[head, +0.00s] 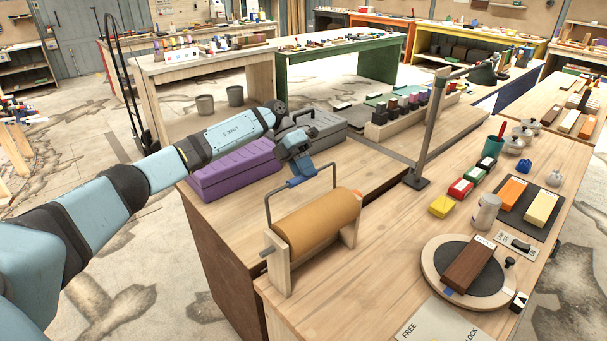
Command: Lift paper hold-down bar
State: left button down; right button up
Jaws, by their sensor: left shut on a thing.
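The paper hold-down bar (322,172) is a thin dark metal hoop. It stands raised above a wide roll of brown paper (315,222), which sits between pale wooden end supports (278,266) on the near workbench. My left arm comes in from the left, and my left gripper (302,180) is shut on the top crosspiece of the bar near its middle. The fingers cover part of the crosspiece. The two legs of the bar run down toward the ends of the roll. My right gripper is not in view.
A purple case (234,168) and a grey case (318,136) lie behind the roll. A metal post (430,130) stands to the right. A round turntable (440,275) with a dark block is at the front right. The bench between roll and turntable is mostly clear.

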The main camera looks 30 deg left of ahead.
pick_arm(q)
jog(key=shift+a+f, duration=0.3)
jog(key=shift+a, duration=0.1)
jog(key=shift+f, duration=0.15)
jog(key=c, duration=1.1)
grip_release()
jog(key=shift+o, duration=0.7)
jog(key=shift+w+a, duration=0.15)
jog(key=b+v, duration=0.2)
jog(key=v, duration=1.1)
jog(key=shift+a+r, duration=0.25)
jog(key=shift+r, duration=0.05)
jog(key=shift+w, duration=0.1)
